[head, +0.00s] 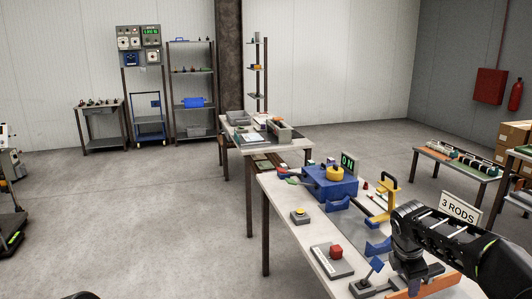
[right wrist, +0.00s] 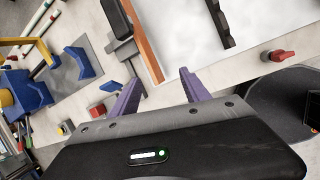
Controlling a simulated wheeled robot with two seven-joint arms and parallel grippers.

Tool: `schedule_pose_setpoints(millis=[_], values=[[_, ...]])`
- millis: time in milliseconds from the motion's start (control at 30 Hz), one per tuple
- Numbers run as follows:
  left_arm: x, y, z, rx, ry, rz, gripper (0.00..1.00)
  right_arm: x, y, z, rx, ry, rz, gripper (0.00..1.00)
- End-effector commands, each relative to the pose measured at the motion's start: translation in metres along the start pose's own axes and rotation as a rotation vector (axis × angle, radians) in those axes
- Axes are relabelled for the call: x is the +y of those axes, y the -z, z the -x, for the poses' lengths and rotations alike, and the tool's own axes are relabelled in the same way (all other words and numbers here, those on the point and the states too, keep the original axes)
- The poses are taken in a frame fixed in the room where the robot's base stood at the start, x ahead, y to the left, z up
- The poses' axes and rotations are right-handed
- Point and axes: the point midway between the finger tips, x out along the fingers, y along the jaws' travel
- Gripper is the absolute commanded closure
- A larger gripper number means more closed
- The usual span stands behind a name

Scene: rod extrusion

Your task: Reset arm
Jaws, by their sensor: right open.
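My right gripper (head: 408,262) hangs over the right front part of the workbench (head: 277,200) in the head view, at the end of my black arm. In the right wrist view its two purple fingers (right wrist: 158,88) are spread apart with nothing between them. Below and beyond them lie a white panel with an orange edge (right wrist: 144,42) and a red knob (right wrist: 279,55). My left gripper is not in view.
The workbench holds a blue machine (head: 332,185) with a yellow top, a yellow frame (head: 386,200), a red-button box (head: 334,257) and a yellow-button box (head: 300,215). A "3 RODS" sign (head: 458,209) stands behind my right arm. The floor left of the bench is clear.

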Motion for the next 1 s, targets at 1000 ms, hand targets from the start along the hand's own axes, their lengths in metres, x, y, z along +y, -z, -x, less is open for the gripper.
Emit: schedule_pose_setpoints(millis=[1000], values=[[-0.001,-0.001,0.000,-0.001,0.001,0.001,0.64,-0.360,0.375,-0.155,0.374,0.651,-1.791,0.45]])
